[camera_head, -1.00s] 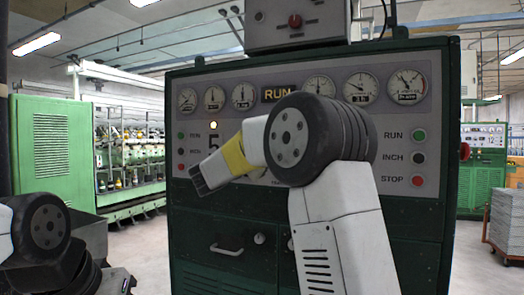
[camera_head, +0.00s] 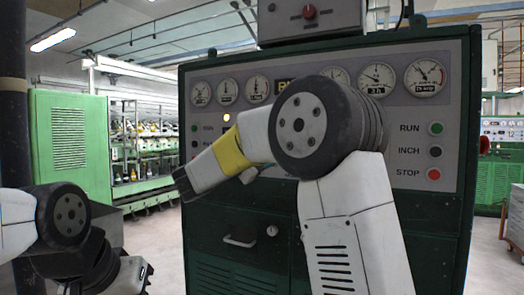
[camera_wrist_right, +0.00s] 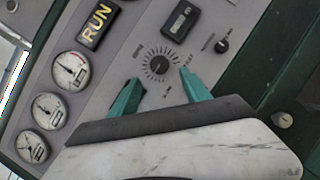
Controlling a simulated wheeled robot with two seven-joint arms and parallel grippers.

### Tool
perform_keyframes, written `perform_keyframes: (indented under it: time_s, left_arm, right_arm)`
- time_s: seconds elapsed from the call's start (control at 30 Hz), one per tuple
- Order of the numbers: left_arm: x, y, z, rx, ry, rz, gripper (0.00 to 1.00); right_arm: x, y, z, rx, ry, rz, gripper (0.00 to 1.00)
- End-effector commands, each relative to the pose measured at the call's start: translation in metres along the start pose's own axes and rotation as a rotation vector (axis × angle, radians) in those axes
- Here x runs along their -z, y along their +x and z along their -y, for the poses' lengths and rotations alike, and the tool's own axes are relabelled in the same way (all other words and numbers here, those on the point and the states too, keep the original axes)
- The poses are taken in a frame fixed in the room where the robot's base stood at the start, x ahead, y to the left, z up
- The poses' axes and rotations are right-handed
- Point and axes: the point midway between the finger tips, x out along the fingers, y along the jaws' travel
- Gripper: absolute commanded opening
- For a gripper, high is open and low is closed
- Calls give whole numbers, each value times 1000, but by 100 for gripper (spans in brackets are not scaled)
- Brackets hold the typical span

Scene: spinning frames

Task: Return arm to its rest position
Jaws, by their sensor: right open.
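My right arm (camera_head: 355,235) rises in front of the green control cabinet in the head view. Its elbow is bent and its yellow-banded forearm (camera_head: 230,152) points left and down. In the head view its gripper fingers cannot be made out. In the right wrist view my right gripper (camera_wrist_right: 160,78) shows two teal fingers, spread apart and with nothing between them. They appear over a black dial (camera_wrist_right: 160,65) on the panel; contact cannot be judged. My left arm (camera_head: 65,220) is folded at the lower left, and its gripper fingers do not show.
The green cabinet (camera_head: 450,225) carries a grey panel with gauges (camera_head: 378,80), a RUN sign (camera_wrist_right: 98,25) and a red STOP button (camera_head: 433,174). A grey box (camera_head: 310,20) sits on top. Green machinery (camera_head: 70,145) stands behind left. Open floor shows left of the cabinet.

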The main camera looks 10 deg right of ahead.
Motion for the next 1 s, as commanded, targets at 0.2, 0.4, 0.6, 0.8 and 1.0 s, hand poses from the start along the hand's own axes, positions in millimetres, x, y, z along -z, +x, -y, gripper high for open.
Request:
perform_keyframes:
  time_s: [0.2,0.4,0.6,0.8,1.0]
  left_arm:
    - [0,0,0,0,0,0,0]
    - [0,0,0,0,0,0,0]
    - [0,0,0,0,0,0,0]
    - [0,0,0,0,0,0,0]
    - [0,0,0,0,0,0,0]
  right_arm:
    - [-6,19,47,141,31,-76,55]
    - [-18,18,188,583,215,-303,55]
    - [-26,-64,298,1083,592,-505,55]
    - [-30,-158,326,1489,1068,-598,55]
    - [-32,-203,316,1699,1407,-606,55]
